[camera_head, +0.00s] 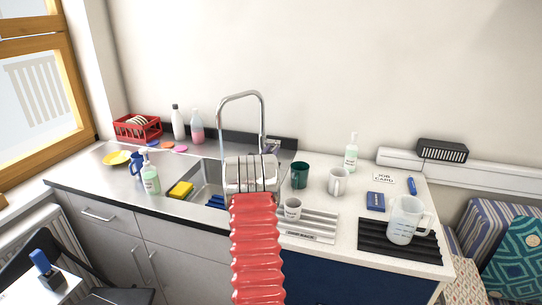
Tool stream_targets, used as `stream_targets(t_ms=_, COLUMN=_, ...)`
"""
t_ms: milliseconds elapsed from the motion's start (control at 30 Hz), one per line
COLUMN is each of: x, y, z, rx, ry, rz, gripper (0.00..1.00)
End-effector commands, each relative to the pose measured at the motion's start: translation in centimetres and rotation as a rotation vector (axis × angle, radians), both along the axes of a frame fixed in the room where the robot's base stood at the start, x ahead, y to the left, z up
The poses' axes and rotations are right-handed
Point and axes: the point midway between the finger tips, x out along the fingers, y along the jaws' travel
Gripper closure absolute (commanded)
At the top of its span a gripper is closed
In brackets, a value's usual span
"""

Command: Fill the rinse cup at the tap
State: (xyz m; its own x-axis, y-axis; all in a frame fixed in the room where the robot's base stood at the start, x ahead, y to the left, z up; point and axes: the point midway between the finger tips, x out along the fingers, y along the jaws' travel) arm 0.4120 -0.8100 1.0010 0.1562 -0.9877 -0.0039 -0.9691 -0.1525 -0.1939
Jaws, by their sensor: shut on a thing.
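My gripper (252,172) is at the end of my red ribbed arm, in front of the tap and over the sink. It is shut on a pale thing that I cannot clearly make out, as the jaws and wrist cover most of it. The tall chrome tap (242,97) arches above and behind the gripper; its lower part is partly hidden. The steel sink basin (206,176) is partly hidden by my gripper.
A green cup (300,175) and a white mug (338,182) stand right of the gripper. A measuring jug (404,219) stands on a black ribbed mat (376,244).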

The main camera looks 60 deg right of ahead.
Motion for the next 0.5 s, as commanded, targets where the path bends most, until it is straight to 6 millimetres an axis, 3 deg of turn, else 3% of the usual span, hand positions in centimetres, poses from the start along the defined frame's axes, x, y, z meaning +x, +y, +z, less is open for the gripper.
stream_targets(t_ms=100, x=-0.11, y=-0.21, z=0.92, rx=-0.011, ry=-0.005, rz=-0.003, gripper=1.00)
stream_targets(t_ms=367, x=-0.13, y=-0.25, z=1.04, rx=-0.011, ry=-0.005, rz=-0.003, gripper=1.00)
stream_targets(t_ms=400, x=-0.12, y=-0.26, z=1.03, rx=-0.011, ry=-0.005, rz=-0.003, gripper=0.80)
stream_targets(t_ms=500, x=-0.11, y=-0.23, z=0.94, rx=-0.009, ry=-0.003, rz=-0.003, gripper=0.73)
